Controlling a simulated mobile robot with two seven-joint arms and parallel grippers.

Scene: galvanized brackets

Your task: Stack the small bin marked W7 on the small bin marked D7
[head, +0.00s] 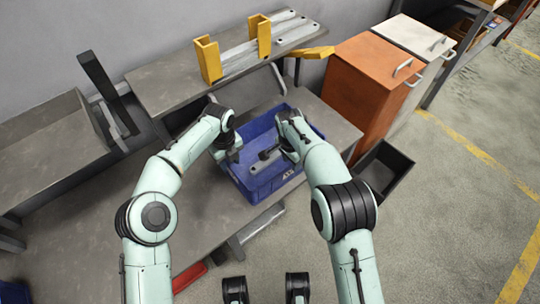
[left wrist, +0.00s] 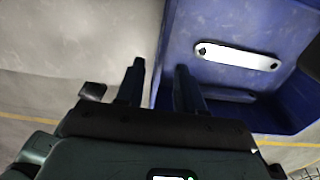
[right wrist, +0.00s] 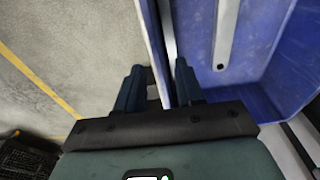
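A blue bin (head: 262,188) stands on the low grey table, with small white lettering on its front wall that I cannot read surely. Metal pieces lie inside; one pale flat bracket shows in the left wrist view (left wrist: 238,58) and in the right wrist view (right wrist: 226,32). My left gripper (head: 233,155) is at the bin's left side, its fingers open on either side of a wall. My right gripper (head: 284,152) is over the bin's right part, its fingers open around a wall too. The arms hide parts of the bin. I cannot make out W7 or D7 anywhere.
A raised grey shelf (head: 165,90) behind holds yellow brackets (head: 208,60) and long metal bars. An orange cabinet (head: 362,90) and a white one stand to the right. An open black bin (head: 384,170) is beside the table. The table's left part is clear.

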